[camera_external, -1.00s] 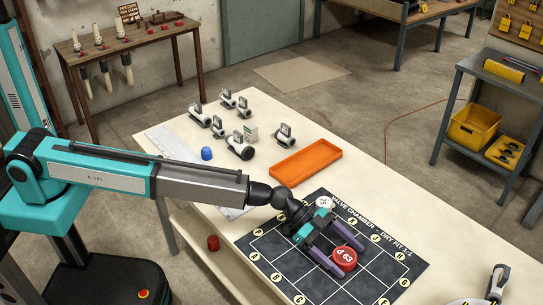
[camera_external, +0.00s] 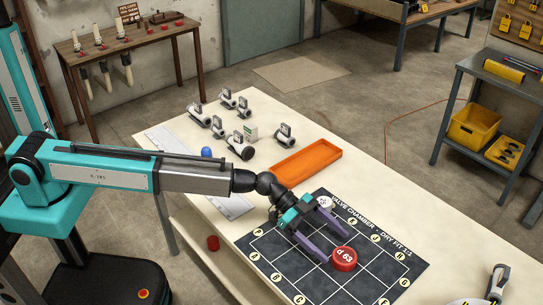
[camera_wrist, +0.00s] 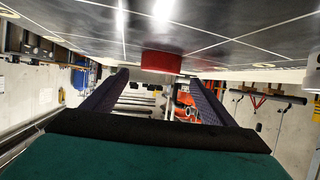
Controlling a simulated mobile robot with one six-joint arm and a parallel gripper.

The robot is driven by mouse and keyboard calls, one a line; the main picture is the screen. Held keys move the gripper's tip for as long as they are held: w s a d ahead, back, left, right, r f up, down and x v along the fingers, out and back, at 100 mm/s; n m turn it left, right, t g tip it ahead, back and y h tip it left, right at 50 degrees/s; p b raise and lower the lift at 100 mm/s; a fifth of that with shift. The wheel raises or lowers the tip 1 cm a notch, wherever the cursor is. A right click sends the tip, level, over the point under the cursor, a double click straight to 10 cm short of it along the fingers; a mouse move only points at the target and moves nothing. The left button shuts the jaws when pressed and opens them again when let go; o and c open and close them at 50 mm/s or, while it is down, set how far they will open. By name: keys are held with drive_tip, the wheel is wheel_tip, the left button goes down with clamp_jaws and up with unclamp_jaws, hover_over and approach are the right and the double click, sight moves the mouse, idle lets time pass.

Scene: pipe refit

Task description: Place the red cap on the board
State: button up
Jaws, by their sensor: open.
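The red cap (camera_external: 344,258), marked "d 63", lies flat on the dark gridded board (camera_external: 262,242), towards the board's middle. My gripper (camera_external: 337,247) is open and empty, low over the board on the cap's upper-left side. Its two purple fingers point at the cap, with the cap just beyond the fingertips. In the wrist view the red cap (camera_wrist: 161,62) sits against the board's surface, centred between the open fingers (camera_wrist: 159,78) and ahead of them. I cannot tell the exact gap between the fingertips and the cap.
A white round piece (camera_external: 324,202) sits at the board's upper edge, close to my gripper. An orange tray (camera_external: 305,163), a blue cap (camera_external: 207,153) and several grey-white fittings (camera_external: 240,147) are on the table. A red cylinder (camera_external: 213,243) is below the table's left edge.

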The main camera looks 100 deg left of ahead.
drive_tip(key=shift+b+v, duration=0.65)
drive_tip(key=shift+v, duration=2.35)
